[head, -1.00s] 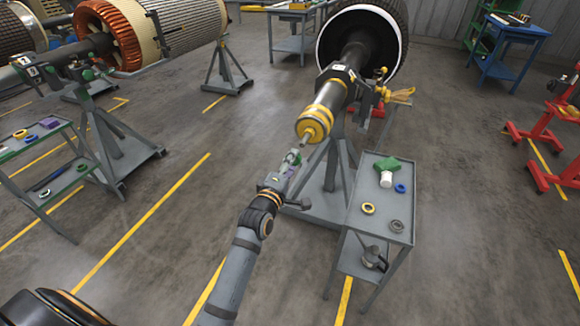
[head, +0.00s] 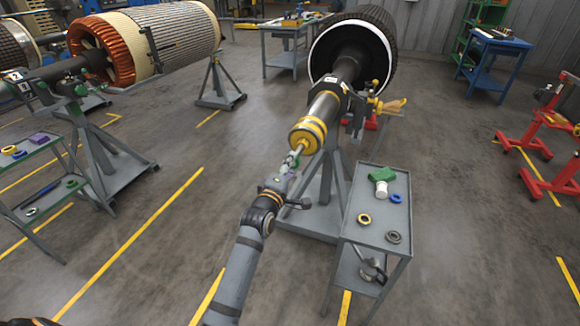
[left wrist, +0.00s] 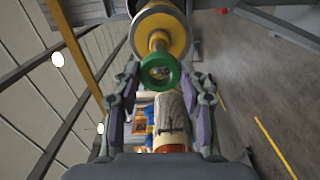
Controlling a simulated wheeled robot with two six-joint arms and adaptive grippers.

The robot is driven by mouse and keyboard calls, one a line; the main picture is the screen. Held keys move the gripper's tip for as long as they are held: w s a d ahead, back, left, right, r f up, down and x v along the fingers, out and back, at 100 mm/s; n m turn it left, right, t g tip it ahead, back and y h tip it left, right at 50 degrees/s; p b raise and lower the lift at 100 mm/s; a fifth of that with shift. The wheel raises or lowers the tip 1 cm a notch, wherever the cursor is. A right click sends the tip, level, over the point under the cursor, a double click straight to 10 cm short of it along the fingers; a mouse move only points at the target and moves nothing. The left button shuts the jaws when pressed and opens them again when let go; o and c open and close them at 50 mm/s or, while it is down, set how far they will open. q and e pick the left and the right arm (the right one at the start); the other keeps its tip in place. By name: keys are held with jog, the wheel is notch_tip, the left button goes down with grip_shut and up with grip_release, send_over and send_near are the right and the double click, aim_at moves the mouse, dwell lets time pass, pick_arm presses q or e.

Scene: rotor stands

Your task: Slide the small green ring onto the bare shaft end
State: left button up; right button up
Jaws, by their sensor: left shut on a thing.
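The shaft (head: 327,105) runs from the large rotor toward me and ends in a yellow collar (head: 308,132) with a thin grey end (head: 299,148). My left gripper (head: 289,170) is just in front of that end, shut on the small green ring (head: 292,160). In the left wrist view the green ring (left wrist: 160,88) sits between the fingertips (left wrist: 160,78), its hole facing the shaft. The yellow collar (left wrist: 160,20) is behind it. The ring's hole overlaps the shaft end in that view; I cannot tell whether it is around the tip. My right gripper is not in view.
A grey stand (head: 325,190) holds the shaft. A grey cart (head: 375,225) to its right carries a green block, a white cylinder and several rings. Another cart (head: 45,150) is at the left.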

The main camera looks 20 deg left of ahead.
aim_at(299, 150)
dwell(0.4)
pick_arm(q)
jog(key=shift+w+d+r+p, duration=0.1)
jog(key=shift+w+p, duration=0.25)
jog(key=shift+w, duration=0.45)
dwell(0.5)
jog(key=shift+w, duration=0.3)
jog(key=shift+w, duration=0.1)
dwell(0.3)
jog(key=shift+w+b, duration=0.3)
jog(key=shift+w, duration=1.1)
jog(key=shift+w, duration=0.25)
jog(key=shift+w+d, duration=0.1)
jog(key=shift+w, duration=0.7)
